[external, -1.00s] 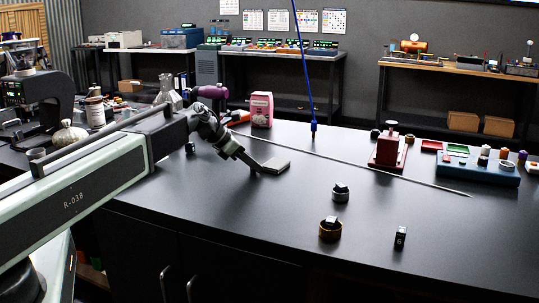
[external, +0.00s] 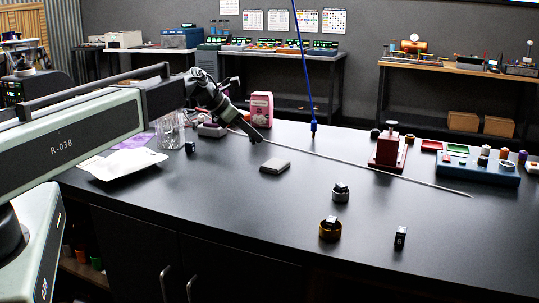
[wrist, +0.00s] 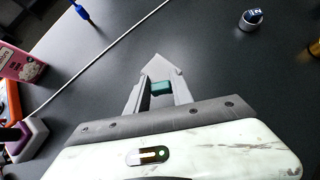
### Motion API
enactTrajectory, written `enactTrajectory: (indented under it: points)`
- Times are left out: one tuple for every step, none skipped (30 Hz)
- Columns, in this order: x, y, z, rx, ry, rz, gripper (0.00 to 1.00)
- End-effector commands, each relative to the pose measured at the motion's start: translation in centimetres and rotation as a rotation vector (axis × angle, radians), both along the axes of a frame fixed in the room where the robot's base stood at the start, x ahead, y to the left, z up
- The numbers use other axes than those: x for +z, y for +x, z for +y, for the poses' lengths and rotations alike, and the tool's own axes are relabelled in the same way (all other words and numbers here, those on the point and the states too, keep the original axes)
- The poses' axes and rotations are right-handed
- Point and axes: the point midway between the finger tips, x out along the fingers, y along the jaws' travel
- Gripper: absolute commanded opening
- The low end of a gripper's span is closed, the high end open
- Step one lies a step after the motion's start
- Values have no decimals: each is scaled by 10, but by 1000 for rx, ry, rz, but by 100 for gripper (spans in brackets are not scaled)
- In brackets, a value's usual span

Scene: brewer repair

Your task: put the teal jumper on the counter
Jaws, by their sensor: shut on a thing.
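The teal jumper (wrist: 160,88) is a small teal block between my gripper's two grey fingers in the wrist view. My gripper (wrist: 157,68) is shut on it. In the external view my gripper (external: 257,138) points down and to the right over the black counter (external: 230,210), behind the small grey box. The jumper cannot be made out there. I cannot tell how high the fingertips are above the counter.
A grey flat box (external: 275,167) lies in front of my gripper. A pink carton (external: 261,109) and a long thin rod (external: 380,170) are near it. A blue cable (external: 313,126) hangs behind. A silver ring (external: 340,195) stands to the right. The front middle counter is clear.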

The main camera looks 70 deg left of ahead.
Motion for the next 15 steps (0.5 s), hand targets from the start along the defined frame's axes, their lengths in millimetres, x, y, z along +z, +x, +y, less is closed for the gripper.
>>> enactTrajectory:
  points:
    - [4,0,0,0,0,0,0]
    - [3,0,0,0,0,0,0]
    - [2,0,0,0,0,0,0]
    - [2,0,0,0,0,0,0]
    - [1,0,0,0,0,0,0]
    - [1,0,0,0,0,0,0]
    - [1,0,0,0,0,0,0]
    - [1,0,0,-1,1,0,0]
    - [1,1,1,-3,1,0,0]
    - [1,2,2,-4,1,0,0]
    - [1,4,4,-6,1,0,0]
    - [3,3,10,-1,2,0,0]
    - [6,0,15,6,1,0,0]
    - [8,-4,22,13,2,0,0]
    - [11,-9,31,25,1,0,0]
